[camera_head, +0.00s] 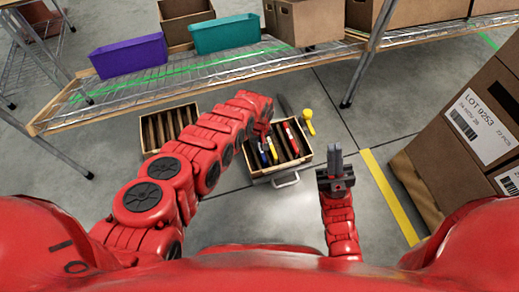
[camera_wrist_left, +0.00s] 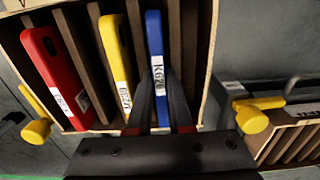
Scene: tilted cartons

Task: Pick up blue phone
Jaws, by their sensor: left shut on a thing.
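The blue phone (camera_wrist_left: 154,40) stands in a slot of a wooden divided crate (camera_wrist_left: 205,60), with a white label on its lower part. My left gripper (camera_wrist_left: 166,78) is shut on the lower end of the blue phone in the left wrist view. A yellow phone (camera_wrist_left: 116,50) and a red phone (camera_wrist_left: 55,75) stand in slots beside it. In the head view the crate (camera_head: 290,172) is on the floor, and my left arm reaches down to it, partly hiding the blue phone (camera_head: 263,156). My right gripper (camera_head: 335,155) is empty, its fingers together, right of the crate.
A second slotted crate (camera_head: 148,150) is left of the first. A wire shelf (camera_head: 190,82) with a purple bin (camera_head: 130,57), teal bin (camera_head: 226,35) and cartons stands behind. A yellow-handled item (camera_head: 308,122) is near the crate. Tilted cartons (camera_head: 470,130) are at right.

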